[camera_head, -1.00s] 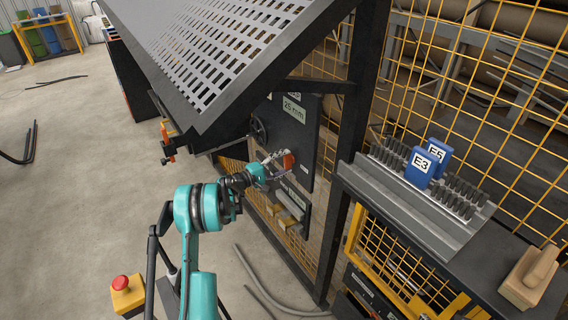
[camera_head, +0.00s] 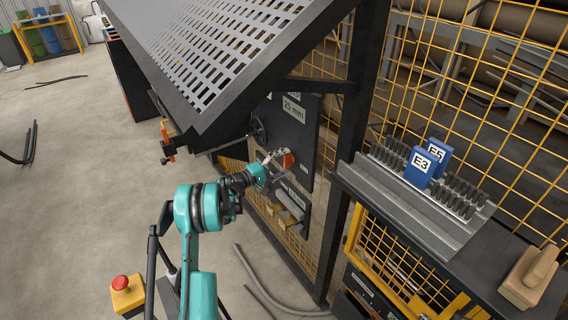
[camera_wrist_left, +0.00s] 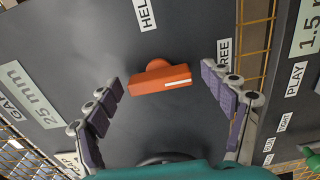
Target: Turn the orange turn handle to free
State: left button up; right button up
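The orange turn handle (camera_wrist_left: 160,80) sits on a dark panel (camera_wrist_left: 130,130). In the left wrist view it is a bar lying nearly crosswise, its right end tilted slightly up. A white mark on its right half points toward the partly covered FREE label (camera_wrist_left: 223,55). The HELD label (camera_wrist_left: 145,14), cut off, is above it. My left gripper (camera_wrist_left: 160,95) is open, with one purple-padded finger on each side of the handle, apart from it. In the head view my left gripper (camera_head: 277,167) is just in front of the orange handle (camera_head: 289,160). My right gripper is not seen.
A black handwheel (camera_head: 259,130) and a 25 mm label (camera_head: 294,108) are on the same panel. A perforated sloping guard (camera_head: 225,45) hangs above my left arm. Hoses (camera_head: 260,285) lie on the floor below.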

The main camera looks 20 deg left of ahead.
pick_arm(q)
jog(key=v, duration=1.2)
jog(key=shift+d, duration=0.1)
jog(key=s+d+r+m+g+y, duration=0.1)
jog(key=s+d+r+m+g, duration=0.2)
jog(key=d, duration=0.7)
jog(key=s+d+r+m+g+y, duration=0.2)
jog(key=s+d+r+g, duration=0.15)
jog(key=d+r, duration=0.45)
jog(key=s+d+f+m+g+y, duration=0.1)
jog(key=s+d+f+m+y, duration=0.1)
jog(key=s, duration=1)
jog(key=s+d+f+m+y, duration=0.2)
jog(key=s+d+m+y, duration=0.2)
jog(key=s, duration=0.9)
jog(key=shift+s+d+m+g, duration=0.3)
jog(key=shift+d+m+g, duration=0.1)
jog(key=shift+d, duration=0.75)
